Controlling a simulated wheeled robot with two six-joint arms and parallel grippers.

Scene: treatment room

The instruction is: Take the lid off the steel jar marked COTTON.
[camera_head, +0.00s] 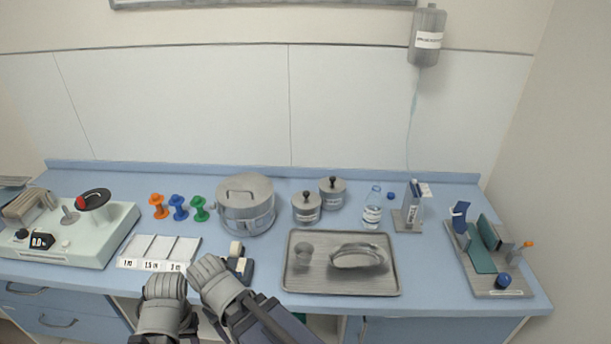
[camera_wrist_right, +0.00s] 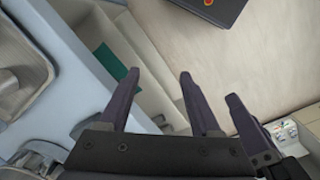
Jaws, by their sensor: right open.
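Two small steel jars with black-knobbed lids stand near the middle of the blue counter. The front jar (camera_head: 306,209) and the rear jar (camera_head: 332,194) both have lids on and small labels too blurred to read, so I cannot tell which is marked COTTON. My right gripper (camera_head: 211,277) is left of the jars and nearer the front edge. In the right wrist view its fingers (camera_wrist_right: 185,85) are spread, with nothing between them. My left gripper (camera_head: 165,289) is further left at the counter's front edge; whether its fingers are open is unclear.
A large lidded steel pot (camera_head: 246,214) stands left of the jars. A steel tray (camera_head: 343,286) with a cup and an oval dish lies in front of them. A bottle (camera_head: 372,212) stands to their right. A dark tape dispenser (camera_head: 238,270) is beside my right gripper.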

